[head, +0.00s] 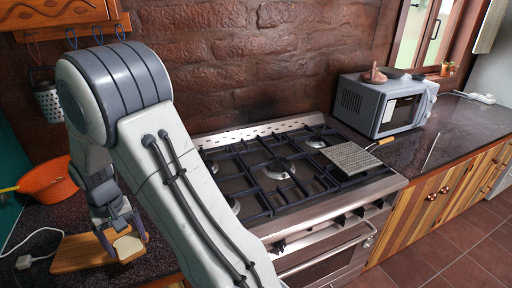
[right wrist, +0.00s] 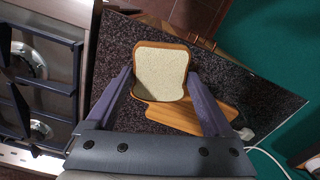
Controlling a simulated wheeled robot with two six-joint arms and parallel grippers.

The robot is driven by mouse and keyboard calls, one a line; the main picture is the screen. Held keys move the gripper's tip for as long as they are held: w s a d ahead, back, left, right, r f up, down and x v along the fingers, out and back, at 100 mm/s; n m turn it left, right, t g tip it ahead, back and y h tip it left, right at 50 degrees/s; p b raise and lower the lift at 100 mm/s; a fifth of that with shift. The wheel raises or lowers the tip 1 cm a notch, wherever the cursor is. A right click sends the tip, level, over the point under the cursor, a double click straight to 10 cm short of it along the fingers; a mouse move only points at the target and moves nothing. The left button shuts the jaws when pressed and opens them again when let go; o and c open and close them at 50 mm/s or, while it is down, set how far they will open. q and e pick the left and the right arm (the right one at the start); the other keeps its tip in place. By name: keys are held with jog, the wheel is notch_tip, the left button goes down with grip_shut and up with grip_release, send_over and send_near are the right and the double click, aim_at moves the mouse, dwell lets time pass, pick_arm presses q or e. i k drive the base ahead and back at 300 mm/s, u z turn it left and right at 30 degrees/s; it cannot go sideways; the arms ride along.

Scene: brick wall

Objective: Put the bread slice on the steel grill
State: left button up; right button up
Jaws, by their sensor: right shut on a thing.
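The bread slice (head: 128,248) is at the right end of a wooden cutting board (head: 75,256), left of the stove. In the right wrist view the slice (right wrist: 160,75) shows its pale face and brown crust between the two fingers. My right gripper (head: 120,234) points down and is shut on the slice. I cannot tell whether the slice still touches the board. The steel grill (head: 350,157), a flat square mesh with a handle, lies on the right burners of the stove, away from the gripper. My left gripper is not in view.
The gas stove (head: 275,178) with black grates stands between the board and the microwave (head: 385,105). An orange bowl (head: 50,180) and a white cable (head: 35,240) are at the left. My right arm hides part of the stove's left side.

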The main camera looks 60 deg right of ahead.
aim_at(354, 158)
jog(key=z, duration=0.05)
jog(key=k, duration=0.35)
jog(key=z, duration=3.4)
jog(key=i, duration=1.6)
jog(key=u, duration=2.8)
